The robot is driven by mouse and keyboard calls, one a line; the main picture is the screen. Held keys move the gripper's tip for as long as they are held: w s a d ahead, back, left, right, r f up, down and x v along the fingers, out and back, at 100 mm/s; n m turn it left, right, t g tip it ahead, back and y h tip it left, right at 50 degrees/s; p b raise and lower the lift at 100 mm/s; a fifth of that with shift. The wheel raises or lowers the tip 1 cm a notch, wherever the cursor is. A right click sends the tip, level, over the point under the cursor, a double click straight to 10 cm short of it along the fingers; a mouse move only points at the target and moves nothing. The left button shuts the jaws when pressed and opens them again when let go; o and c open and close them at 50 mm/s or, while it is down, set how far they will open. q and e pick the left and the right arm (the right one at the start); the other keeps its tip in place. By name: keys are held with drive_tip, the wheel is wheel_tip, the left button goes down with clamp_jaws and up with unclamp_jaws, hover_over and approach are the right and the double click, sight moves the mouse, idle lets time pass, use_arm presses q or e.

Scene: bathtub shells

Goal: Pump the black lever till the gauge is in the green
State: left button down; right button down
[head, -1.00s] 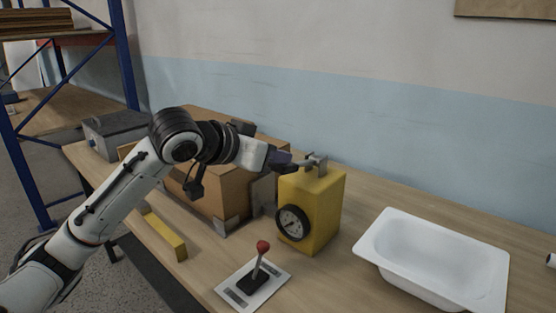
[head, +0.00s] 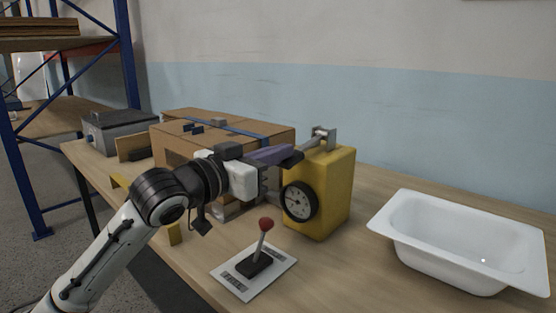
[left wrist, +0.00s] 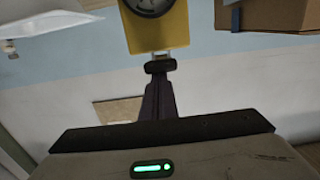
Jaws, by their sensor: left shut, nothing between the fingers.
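A yellow box (head: 336,190) stands on the table with a round black-rimmed gauge (head: 299,201) on its front. The gauge face is too small to read. A metal bracket (head: 323,134) sits on the box top, and the black lever (head: 292,161) reaches left from it. My left gripper (head: 288,153) is shut and empty, its purple fingers at the lever's outer end. In the left wrist view a black piece, seemingly the lever's end (left wrist: 160,66), is right at the fingertips; I cannot tell whether they touch. My right gripper is not in view.
A red-knobbed stick (head: 264,238) stands on a plate in front of the box. A white basin (head: 400,225) lies at the right. A cardboard box (head: 175,140) with a blue strap is behind my arm. A grey case (head: 120,132) is at the far left.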

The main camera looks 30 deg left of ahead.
use_arm(q)
drive_tip(key=shift+f, duration=0.45)
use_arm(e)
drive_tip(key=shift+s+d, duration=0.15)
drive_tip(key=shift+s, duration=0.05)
use_arm(q)
drive_tip(key=shift+r, duration=0.1)
